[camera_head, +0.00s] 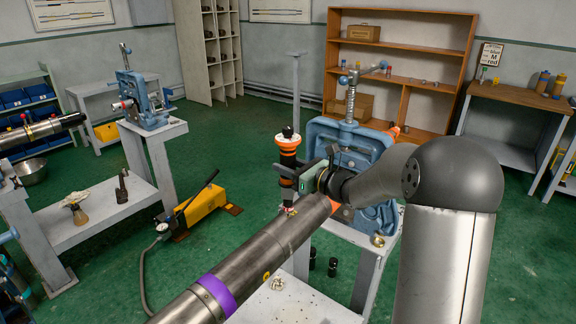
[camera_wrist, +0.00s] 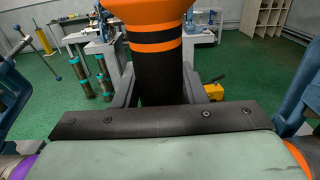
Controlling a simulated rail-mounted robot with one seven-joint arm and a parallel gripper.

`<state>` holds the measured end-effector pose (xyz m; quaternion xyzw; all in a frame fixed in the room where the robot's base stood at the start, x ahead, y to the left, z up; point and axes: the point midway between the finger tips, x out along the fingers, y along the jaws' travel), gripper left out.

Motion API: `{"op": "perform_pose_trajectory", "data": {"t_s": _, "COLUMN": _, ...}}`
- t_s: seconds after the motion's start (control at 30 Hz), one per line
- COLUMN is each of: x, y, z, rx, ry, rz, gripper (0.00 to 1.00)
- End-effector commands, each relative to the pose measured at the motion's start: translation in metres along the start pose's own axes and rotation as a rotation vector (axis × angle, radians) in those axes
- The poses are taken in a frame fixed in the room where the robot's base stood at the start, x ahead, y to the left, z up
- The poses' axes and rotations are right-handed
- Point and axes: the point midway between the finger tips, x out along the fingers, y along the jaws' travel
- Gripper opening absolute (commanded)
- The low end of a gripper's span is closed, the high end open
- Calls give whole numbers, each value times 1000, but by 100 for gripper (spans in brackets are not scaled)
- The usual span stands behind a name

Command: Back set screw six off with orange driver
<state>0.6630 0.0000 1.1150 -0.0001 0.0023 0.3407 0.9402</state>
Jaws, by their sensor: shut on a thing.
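An orange and black driver (camera_head: 288,146) stands upright above the near pipe (camera_head: 262,255), its lower end at or just above the pipe's top by small yellow marks. It also shows large in the wrist view (camera_wrist: 156,75), with an orange top and orange bands on a black body. My gripper (camera_head: 292,176) is shut on the driver's black body from the right; in the wrist view the two fingers (camera_wrist: 158,92) lie on either side of it. The screws are too small to tell apart, and I cannot tell whether the tip sits in one.
A blue pipe vise (camera_head: 330,128) stands behind my gripper on a grey stand. A second blue vise (camera_head: 148,110) is at the left. A yellow pump (camera_head: 200,207) with a hose lies on the floor. A purple band (camera_head: 217,293) circles the near pipe.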

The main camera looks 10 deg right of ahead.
Motion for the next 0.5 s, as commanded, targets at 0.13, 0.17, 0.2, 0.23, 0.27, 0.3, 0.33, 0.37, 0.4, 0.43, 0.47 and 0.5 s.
{"op": "perform_pose_trajectory", "data": {"t_s": 0.13, "x": -1, "y": 0, "z": 9, "rx": 0, "ry": 1, "rz": 0, "gripper": 1}}
{"op": "perform_pose_trajectory", "data": {"t_s": 0.17, "x": 0, "y": 0, "z": 12, "rx": 0, "ry": 0, "rz": 0, "gripper": 1}}
{"op": "perform_pose_trajectory", "data": {"t_s": 0.2, "x": 0, "y": 0, "z": 14, "rx": -1, "ry": -1, "rz": 0, "gripper": 1}}
{"op": "perform_pose_trajectory", "data": {"t_s": 0.23, "x": 0, "y": 0, "z": 17, "rx": -2, "ry": -2, "rz": 0, "gripper": 1}}
{"op": "perform_pose_trajectory", "data": {"t_s": 0.27, "x": 0, "y": 0, "z": 19, "rx": -2, "ry": -2, "rz": 1, "gripper": 1}}
{"op": "perform_pose_trajectory", "data": {"t_s": 0.3, "x": 0, "y": 0, "z": 21, "rx": -2, "ry": -3, "rz": 1, "gripper": 1}}
{"op": "perform_pose_trajectory", "data": {"t_s": 0.33, "x": 0, "y": 0, "z": 23, "rx": -2, "ry": -4, "rz": 1, "gripper": 1}}
{"op": "perform_pose_trajectory", "data": {"t_s": 0.37, "x": 0, "y": 0, "z": 25, "rx": -3, "ry": -4, "rz": 1, "gripper": 1}}
{"op": "perform_pose_trajectory", "data": {"t_s": 0.4, "x": 0, "y": 0, "z": 27, "rx": -3, "ry": -5, "rz": 1, "gripper": 1}}
{"op": "perform_pose_trajectory", "data": {"t_s": 0.43, "x": 0, "y": 0, "z": 29, "rx": -3, "ry": -5, "rz": 2, "gripper": 1}}
{"op": "perform_pose_trajectory", "data": {"t_s": 0.47, "x": 0, "y": 0, "z": 31, "rx": -3, "ry": -5, "rz": 2, "gripper": 1}}
{"op": "perform_pose_trajectory", "data": {"t_s": 0.5, "x": 0, "y": 0, "z": 33, "rx": -3, "ry": -6, "rz": 2, "gripper": 1}}
